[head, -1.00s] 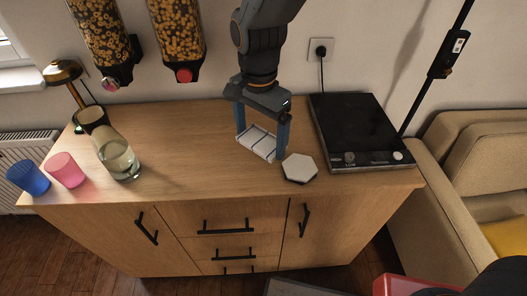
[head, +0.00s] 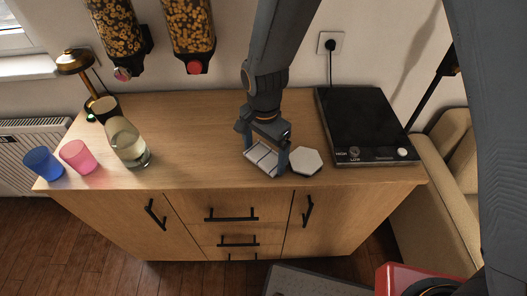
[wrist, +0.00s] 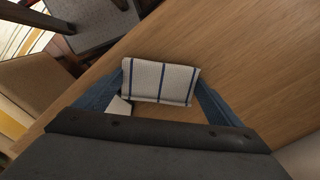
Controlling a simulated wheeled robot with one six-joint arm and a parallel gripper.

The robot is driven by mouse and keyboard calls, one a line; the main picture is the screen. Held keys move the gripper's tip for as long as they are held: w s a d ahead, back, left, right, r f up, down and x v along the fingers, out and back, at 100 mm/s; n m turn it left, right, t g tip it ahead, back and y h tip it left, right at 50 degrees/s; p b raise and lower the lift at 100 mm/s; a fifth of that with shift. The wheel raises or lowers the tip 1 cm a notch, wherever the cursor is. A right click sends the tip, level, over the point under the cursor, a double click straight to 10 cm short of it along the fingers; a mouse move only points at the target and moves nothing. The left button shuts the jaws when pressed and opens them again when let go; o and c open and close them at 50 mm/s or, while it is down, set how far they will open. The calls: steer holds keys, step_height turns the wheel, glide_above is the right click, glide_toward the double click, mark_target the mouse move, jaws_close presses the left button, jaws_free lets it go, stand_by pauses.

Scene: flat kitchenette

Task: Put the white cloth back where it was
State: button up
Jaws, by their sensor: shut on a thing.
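The white cloth (head: 262,156) is a folded piece with dark blue stripes. It also shows in the wrist view (wrist: 160,82), between the two blue fingers. My gripper (head: 267,152) is shut on the cloth over the front part of the wooden cabinet top (head: 200,130). The cloth is at or just above the wood; I cannot tell if it touches. A white hexagonal coaster (head: 308,161) lies just right of my gripper and partly shows in the wrist view (wrist: 119,105).
A black hot plate (head: 362,120) stands right of the coaster. A glass carafe (head: 128,145), pink cup (head: 78,156), blue cup (head: 43,163) and brass lamp (head: 75,62) stand at the left. Cereal dispensers (head: 190,30) hang above. The middle of the top is clear.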

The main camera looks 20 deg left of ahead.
mark_target(264, 156)
steer(key=shift+f, duration=0.1)
steer(key=o, duration=0.8)
steer(key=shift+r+b, duration=1.4)
steer(key=shift+r, duration=4.75)
steer(key=d+n, duration=0.1)
steer(key=d, duration=1)
steer(key=s+d+f+n, duration=0.1)
steer(key=d+n, duration=0.1)
steer(key=d, duration=0.8)
steer(key=s+d+f+n+t, duration=0.1)
steer(key=d+n, duration=0.1)
steer(key=d, duration=0.9)
steer(key=shift+d, duration=0.35)
